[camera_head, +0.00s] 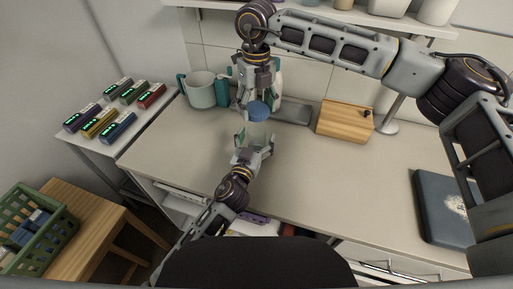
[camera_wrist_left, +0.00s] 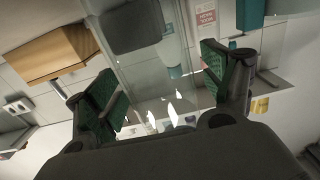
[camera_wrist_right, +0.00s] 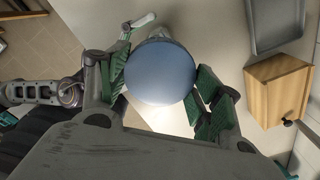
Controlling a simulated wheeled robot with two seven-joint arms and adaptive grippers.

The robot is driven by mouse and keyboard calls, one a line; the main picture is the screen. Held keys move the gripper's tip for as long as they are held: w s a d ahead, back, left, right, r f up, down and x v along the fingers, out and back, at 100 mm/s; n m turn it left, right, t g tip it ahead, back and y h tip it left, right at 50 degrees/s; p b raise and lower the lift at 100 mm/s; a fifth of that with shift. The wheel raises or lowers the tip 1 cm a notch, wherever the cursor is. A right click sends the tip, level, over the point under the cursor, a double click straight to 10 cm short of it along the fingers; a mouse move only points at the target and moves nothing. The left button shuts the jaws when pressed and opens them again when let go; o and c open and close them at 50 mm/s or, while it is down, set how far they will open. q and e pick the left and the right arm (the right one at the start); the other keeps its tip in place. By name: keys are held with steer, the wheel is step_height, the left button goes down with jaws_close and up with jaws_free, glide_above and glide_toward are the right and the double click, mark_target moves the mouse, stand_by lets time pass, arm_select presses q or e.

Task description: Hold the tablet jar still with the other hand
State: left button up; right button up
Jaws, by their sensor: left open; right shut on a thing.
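The tablet jar (camera_head: 258,131) is clear with a round blue lid (camera_head: 258,111) and is upright over the counter. My right gripper (camera_head: 257,103) comes from above and is shut on the lid; the lid (camera_wrist_right: 160,73) fills the space between its fingers in the right wrist view. My left gripper (camera_head: 254,140) is open, with its fingers on either side of the lower jar body. In the left wrist view the see-through jar (camera_wrist_left: 150,70) shows between the spread green pads. Contact with the left fingers cannot be told.
A wooden block (camera_head: 344,121) and a grey tray (camera_head: 292,113) are at the back. A dark blue pad (camera_head: 445,207) lies at the right. The counter (camera_head: 330,185) between is clear.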

mark_target(257, 125)
arm_select(q)
steer(key=c, duration=1.5)
steer(key=shift+c, duration=0.2)
arm_select(e)
steer(key=shift+f, duration=2.45)
steer(key=shift+f, duration=0.15)
steer(key=shift+f, duration=0.75)
steer(key=shift+f, duration=0.55)
arm_select(q)
jaws_close()
